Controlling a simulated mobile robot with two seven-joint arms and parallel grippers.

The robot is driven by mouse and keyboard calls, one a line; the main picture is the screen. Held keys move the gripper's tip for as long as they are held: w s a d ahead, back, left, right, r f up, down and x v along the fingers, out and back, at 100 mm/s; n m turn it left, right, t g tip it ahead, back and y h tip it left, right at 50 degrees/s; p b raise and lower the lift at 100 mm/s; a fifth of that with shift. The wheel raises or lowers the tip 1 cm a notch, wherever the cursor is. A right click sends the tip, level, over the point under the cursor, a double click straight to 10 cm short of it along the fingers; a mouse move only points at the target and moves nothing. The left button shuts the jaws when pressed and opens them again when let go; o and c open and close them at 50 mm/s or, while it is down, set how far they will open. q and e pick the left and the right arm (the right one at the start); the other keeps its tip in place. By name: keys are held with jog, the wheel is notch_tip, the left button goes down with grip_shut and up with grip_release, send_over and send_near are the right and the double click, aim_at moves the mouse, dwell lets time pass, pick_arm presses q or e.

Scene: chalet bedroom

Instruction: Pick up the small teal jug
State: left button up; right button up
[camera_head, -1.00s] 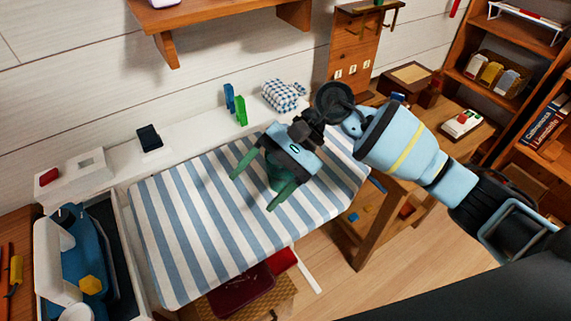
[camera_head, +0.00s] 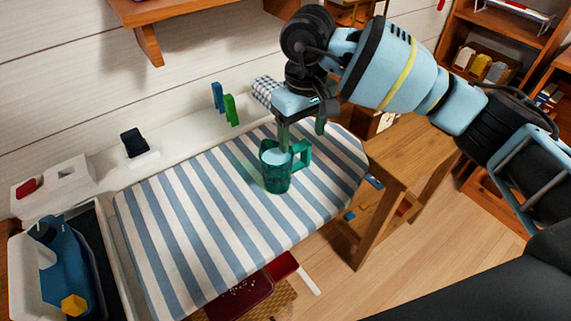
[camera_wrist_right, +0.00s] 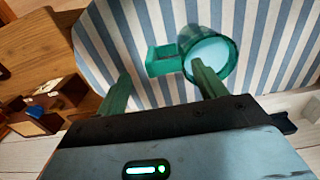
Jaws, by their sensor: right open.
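The small teal jug (camera_head: 276,173) stands upright on the blue-and-white striped cover, its handle (camera_head: 303,152) toward the right. It has a pale surface inside. My right gripper (camera_head: 302,137) is open, pointing down just above the jug. In the right wrist view, the jug (camera_wrist_right: 232,56) shows from above and its handle (camera_wrist_right: 162,60) lies across the gap between the two green fingers (camera_wrist_right: 162,88). One finger overlaps the jug's rim; whether it is inside the mouth or only above it, I cannot tell. My left gripper is not in view.
A white ledge (camera_head: 185,137) behind the striped board (camera_head: 190,235) holds a blue and a green item (camera_head: 230,110), a dark block and a checked cloth (camera_head: 265,88). A wooden table (camera_head: 415,150) stands at right. A shelf hangs above. The board left of the jug is clear.

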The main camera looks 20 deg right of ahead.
aim_at(299, 165)
notch_tip(299, 165, down, 2)
jog(key=shift+f, duration=0.1)
jog(key=f, duration=0.3)
jog(key=f+p, duration=0.1)
jog(key=shift+a+f, duration=0.25)
jog(key=shift+f, duration=0.35)
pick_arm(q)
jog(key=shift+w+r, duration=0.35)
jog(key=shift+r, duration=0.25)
pick_arm(e)
jog(key=shift+c, duration=0.4)
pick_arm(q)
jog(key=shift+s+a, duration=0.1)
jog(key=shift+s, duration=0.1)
pick_arm(e)
jog(key=c, duration=1.2)
jog(key=shift+o, duration=0.2)
jog(key=shift+r, duration=0.1)
